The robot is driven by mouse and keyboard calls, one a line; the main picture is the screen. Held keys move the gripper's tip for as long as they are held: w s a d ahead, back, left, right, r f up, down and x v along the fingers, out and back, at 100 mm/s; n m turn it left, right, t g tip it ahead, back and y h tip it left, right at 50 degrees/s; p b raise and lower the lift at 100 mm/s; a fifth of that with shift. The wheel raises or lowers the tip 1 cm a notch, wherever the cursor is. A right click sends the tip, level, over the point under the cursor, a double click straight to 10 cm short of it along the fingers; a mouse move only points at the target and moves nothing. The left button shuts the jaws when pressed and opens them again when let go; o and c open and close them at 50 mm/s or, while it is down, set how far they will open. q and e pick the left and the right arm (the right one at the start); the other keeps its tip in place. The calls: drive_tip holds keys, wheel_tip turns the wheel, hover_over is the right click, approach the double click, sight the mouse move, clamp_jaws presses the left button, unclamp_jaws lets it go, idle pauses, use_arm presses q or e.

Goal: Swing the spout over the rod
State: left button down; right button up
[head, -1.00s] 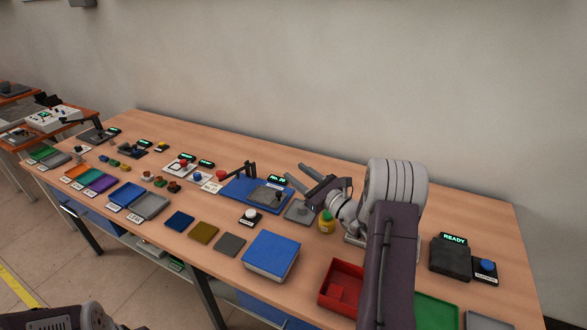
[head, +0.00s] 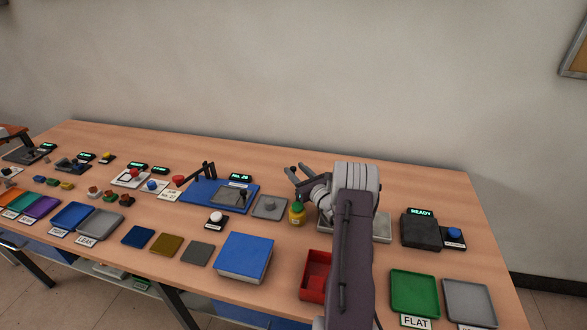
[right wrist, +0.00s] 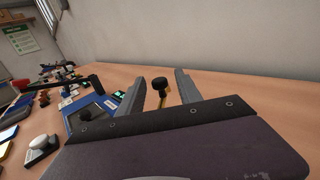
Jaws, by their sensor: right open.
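In the head view my right gripper (head: 294,172) is raised near the back of the table, its fingers pointing to the back left. In the right wrist view the gripper (right wrist: 157,78) is open. A black knob on a yellow stem (right wrist: 159,84) shows between its fingers, with no visible contact; it may be part of the spout, but I cannot tell. A grey base plate (head: 382,228) lies partly behind my right arm. That arm hides what stands on it, so I cannot make out the spout or the rod. My left gripper is not in view.
A blue station (head: 193,193) with a black lever is farther left. A dark READY box (head: 421,232) stands right. A red bin (head: 312,283) and green tray (head: 413,292) lie in front. The back strip is clear.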

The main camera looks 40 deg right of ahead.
drive_tip(key=shift+w, duration=1.1)
clamp_jaws()
idle(0.6)
